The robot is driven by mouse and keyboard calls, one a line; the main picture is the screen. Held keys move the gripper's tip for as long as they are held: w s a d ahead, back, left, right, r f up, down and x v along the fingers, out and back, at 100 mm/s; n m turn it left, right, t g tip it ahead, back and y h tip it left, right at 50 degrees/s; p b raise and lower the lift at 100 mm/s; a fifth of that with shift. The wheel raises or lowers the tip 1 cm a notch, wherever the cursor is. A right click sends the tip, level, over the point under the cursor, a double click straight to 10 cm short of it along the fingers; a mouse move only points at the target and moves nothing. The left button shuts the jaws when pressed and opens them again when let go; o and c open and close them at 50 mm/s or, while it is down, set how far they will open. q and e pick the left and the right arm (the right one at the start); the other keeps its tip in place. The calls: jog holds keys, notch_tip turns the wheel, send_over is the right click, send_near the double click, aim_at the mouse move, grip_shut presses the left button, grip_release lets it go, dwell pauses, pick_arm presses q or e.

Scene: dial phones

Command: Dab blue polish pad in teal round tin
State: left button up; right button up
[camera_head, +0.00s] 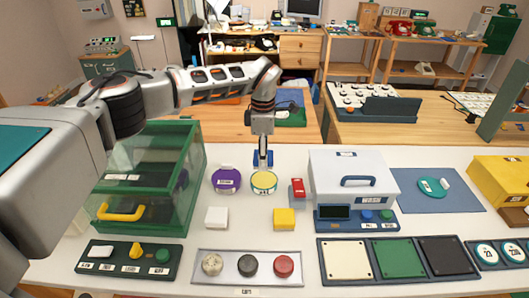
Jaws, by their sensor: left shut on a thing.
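My left gripper (263,153) points straight down over the middle of the white table and is shut on a small blue piece, which looks like the blue polish pad (263,163). The pad is just above or at the back of a round tin with a yellow top (264,183); I cannot tell whether they touch. A purple round tin (227,180) stands just left of it. A teal round item (430,187), possibly the teal tin, lies on a blue mat (463,203) at the right, with a small white piece beside it. My right gripper is not in view.
A green glass-sided case (150,180) stands left of the tins, and a white box with a blue handle (350,180) right. A red block (297,190), a white block (216,218) and a yellow block (284,219) are close by. Trays with knobs and coloured squares line the front.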

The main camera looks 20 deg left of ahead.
pick_arm(q)
jog(key=shift+w+f, duration=0.15)
jog(key=shift+f, duration=0.2)
jog(key=b, duration=0.4)
send_over(264, 179)
notch_tip(264, 179, down, 4)
jog(key=shift+f, duration=0.2)
jog(key=shift+f+b, duration=0.5)
jog(key=shift+f, duration=0.15)
jog(key=shift+f, duration=0.5)
dwell(0.6)
dwell(1.4)
